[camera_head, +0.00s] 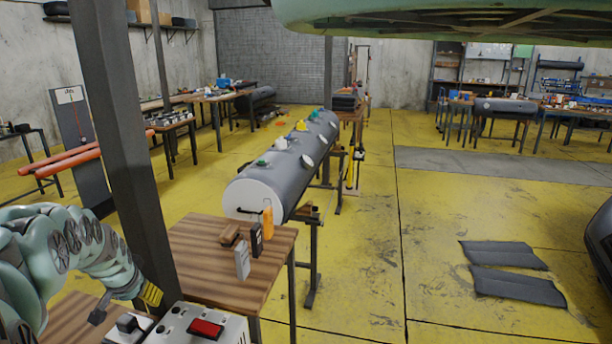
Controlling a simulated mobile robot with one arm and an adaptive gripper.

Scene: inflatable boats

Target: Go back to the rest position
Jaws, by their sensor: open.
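My arm, pale green and jointed, reaches in from the lower left. My gripper (123,303) is at its end, low in the picture, beside the dark upright post. It looks open and empty, with a dark piece on its left and a yellow-and-black striped piece on its right. Its fingers are small and partly hard to make out. It is above or just behind a grey box with a red switch (206,328); I cannot tell the gap between them.
A dark post (128,150) stands close by my arm. A wooden table (205,285) holds a grey device (242,260), a black one (257,240), an orange one (267,222) and a brown block (229,235). A grey inflatable tube (290,165) lies behind. Yellow floor at right is mostly free.

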